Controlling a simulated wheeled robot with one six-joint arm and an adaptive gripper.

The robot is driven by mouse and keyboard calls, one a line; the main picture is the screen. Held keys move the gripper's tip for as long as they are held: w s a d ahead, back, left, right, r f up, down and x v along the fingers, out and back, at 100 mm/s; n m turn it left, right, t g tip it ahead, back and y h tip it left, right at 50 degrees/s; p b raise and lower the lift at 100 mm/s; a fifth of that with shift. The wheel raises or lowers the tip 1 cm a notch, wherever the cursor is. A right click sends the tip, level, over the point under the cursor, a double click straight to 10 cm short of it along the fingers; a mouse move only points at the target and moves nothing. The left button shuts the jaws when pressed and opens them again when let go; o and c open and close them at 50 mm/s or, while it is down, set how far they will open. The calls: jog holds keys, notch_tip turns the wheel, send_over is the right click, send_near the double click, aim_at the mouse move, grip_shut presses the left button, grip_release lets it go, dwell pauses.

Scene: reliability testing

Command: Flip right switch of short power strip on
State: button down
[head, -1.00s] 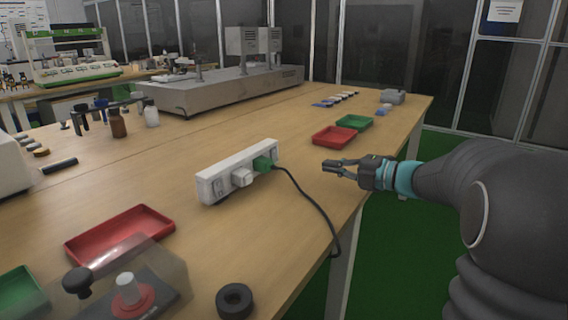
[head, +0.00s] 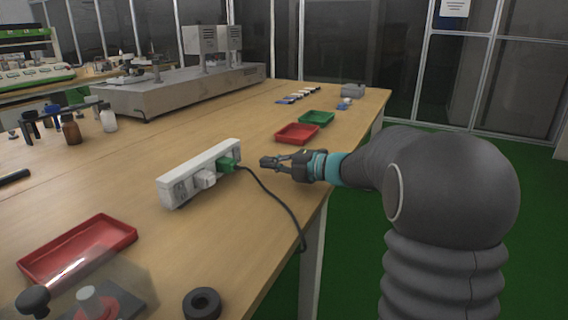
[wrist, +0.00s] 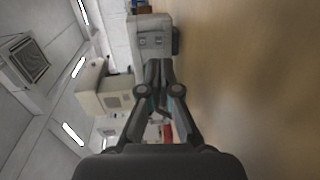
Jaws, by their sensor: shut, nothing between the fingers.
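The short white power strip (head: 178,187) stands on the wooden table, its long socket face toward me. A white plug (head: 206,179) and a green plug (head: 228,164) are in that face. A dark cable runs from the green plug over the table edge. My gripper (head: 264,162) is to the right of the strip's right end, apart from it, pointing left. Its fingers are shut and empty. In the wrist view the closed fingertips (wrist: 158,64) point toward a pale block (wrist: 152,40) that appears to be the strip. I cannot make out the switch positions.
A red tray (head: 296,139) and a green tray (head: 317,117) lie behind my gripper. Another red tray (head: 45,269) is at the front left, and a black ring (head: 202,312) at the front edge. Bare table surrounds the strip.

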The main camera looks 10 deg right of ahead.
aim_at(239, 160)
jog(key=x, duration=0.7)
